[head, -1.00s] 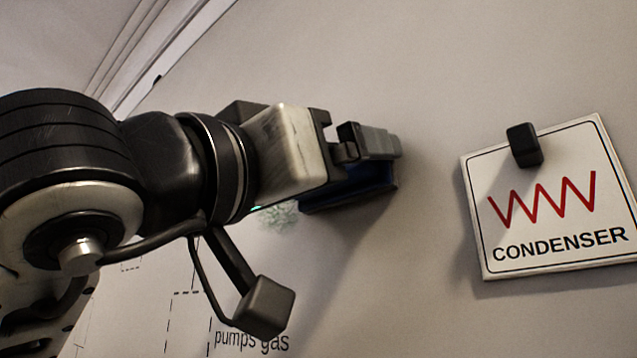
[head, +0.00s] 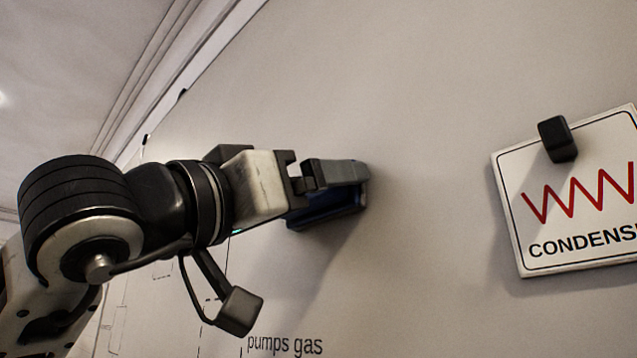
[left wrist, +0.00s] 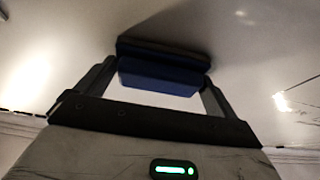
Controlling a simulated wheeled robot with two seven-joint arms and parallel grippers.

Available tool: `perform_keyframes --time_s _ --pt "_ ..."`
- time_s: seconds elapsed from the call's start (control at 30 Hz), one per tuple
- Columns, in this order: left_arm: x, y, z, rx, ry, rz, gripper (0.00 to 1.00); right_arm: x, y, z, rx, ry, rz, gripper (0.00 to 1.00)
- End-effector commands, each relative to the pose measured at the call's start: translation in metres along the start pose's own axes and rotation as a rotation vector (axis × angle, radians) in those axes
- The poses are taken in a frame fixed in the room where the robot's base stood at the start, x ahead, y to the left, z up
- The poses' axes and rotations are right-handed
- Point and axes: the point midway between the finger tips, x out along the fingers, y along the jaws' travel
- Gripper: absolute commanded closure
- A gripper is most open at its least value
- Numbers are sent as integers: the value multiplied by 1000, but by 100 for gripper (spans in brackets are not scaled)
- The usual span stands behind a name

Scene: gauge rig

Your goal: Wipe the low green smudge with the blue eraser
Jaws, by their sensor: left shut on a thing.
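My left gripper (head: 348,178) is shut on the blue eraser (head: 328,212) and holds it at the whiteboard (head: 430,90). The eraser looks flat against the board or very close to it; I cannot tell if it touches. In the left wrist view the blue eraser (left wrist: 160,76) sits between the two fingers, with a dark layer on its board side. The green smudge does not show now. The eraser covers about the place where it was, so I cannot tell if any of it is left. My right gripper is not in view.
A white CONDENSER card (head: 575,190) with a red zigzag hangs at the right under a black magnet (head: 558,139). Printed "pumps gas" text (head: 284,345) and dashed lines lie below the gripper. The board between eraser and card is bare.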

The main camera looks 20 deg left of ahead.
Motion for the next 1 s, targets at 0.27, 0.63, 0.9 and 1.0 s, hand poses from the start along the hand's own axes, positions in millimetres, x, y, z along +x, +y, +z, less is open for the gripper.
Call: perform_keyframes --time_s 0.27,0.63,0.9,1.0 --pt "0 -12 0 -2 -3 -2 24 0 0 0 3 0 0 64" --pt "0 -40 0 -2 -3 -2 24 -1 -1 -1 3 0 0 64" --pt "0 -54 0 -1 -2 -4 24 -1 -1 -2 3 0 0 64" --pt "1 -63 0 -3 -3 -4 24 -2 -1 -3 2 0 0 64"
